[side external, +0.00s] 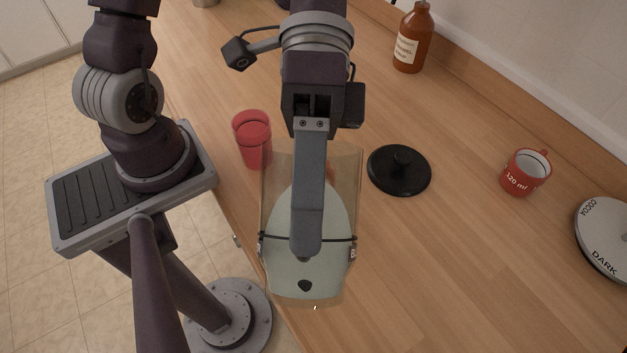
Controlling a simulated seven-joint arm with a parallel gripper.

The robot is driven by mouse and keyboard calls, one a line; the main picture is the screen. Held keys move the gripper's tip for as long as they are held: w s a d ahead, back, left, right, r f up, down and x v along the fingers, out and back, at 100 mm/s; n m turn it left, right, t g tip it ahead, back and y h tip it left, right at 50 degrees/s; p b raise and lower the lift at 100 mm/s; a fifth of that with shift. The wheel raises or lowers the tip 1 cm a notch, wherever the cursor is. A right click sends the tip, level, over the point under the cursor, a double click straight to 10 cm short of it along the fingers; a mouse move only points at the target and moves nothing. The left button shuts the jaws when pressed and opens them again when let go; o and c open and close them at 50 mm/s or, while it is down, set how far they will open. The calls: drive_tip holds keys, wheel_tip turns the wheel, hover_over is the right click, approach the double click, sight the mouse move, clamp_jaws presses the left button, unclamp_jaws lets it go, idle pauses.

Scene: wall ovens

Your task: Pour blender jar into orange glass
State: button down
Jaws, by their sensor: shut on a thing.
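The blender jar (341,215) is clear, with pale greenish-white contents and a dark band around it. It is in the middle of the side external view, in front of the counter's near edge. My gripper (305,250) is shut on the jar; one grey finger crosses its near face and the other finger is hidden. The jar looks tilted, but the exact angle is hard to tell. A red-orange glass (252,138) stands on the counter just left of the jar, apart from my gripper. A small orange patch shows behind the jar's right side; I cannot tell what it is.
A black round lid (399,170) lies right of the jar. A red measuring cup (525,172), a cocoa tin (605,238) and a brown bottle (412,40) stand farther right and back. The wooden counter (450,260) is clear at the front right.

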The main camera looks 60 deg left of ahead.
sight(304, 301)
drive_tip(key=shift+w+a+r+h+p, duration=0.15)
drive_tip(key=shift+a+r+h+p, duration=0.15)
drive_tip(key=shift+r+p, duration=0.3)
idle(3.1)
drive_tip(key=d+f+y, duration=0.1)
drive_tip(key=f, duration=0.1)
drive_tip(key=s+f+t+y, duration=0.1)
drive_tip(key=f, duration=0.1)
drive_tip(key=s+d+f+t+y, duration=0.1)
drive_tip(key=f+y, duration=0.1)
drive_tip(key=shift+d+f, duration=0.3)
drive_tip(key=shift+d, duration=0.05)
drive_tip(key=shift+s+d+f+t+y+b, duration=0.5)
drive_tip(key=shift+d+f+t+y+b, duration=0.2)
drive_tip(key=shift+d+y, duration=0.1)
drive_tip(key=shift+s+d+f+t+y+b, duration=0.5)
drive_tip(key=shift+d+f+t+y+b, duration=0.1)
drive_tip(key=shift+d+f+y+b, duration=0.15)
drive_tip(key=shift+s+d+f+t+y+b, duration=0.15)
drive_tip(key=shift+f+t+y+b, duration=0.2)
drive_tip(key=shift+f+y, duration=0.2)
drive_tip(key=shift+s+d+f+t+y+b, duration=0.15)
drive_tip(key=shift+d+f+t+y+b, duration=0.05)
drive_tip(key=shift+f+t+y, duration=0.3)
drive_tip(key=shift+s+d+f+t+y+b, duration=0.15)
drive_tip(key=shift+f+t+y+b, duration=0.2)
drive_tip(key=shift+f+y, duration=0.2)
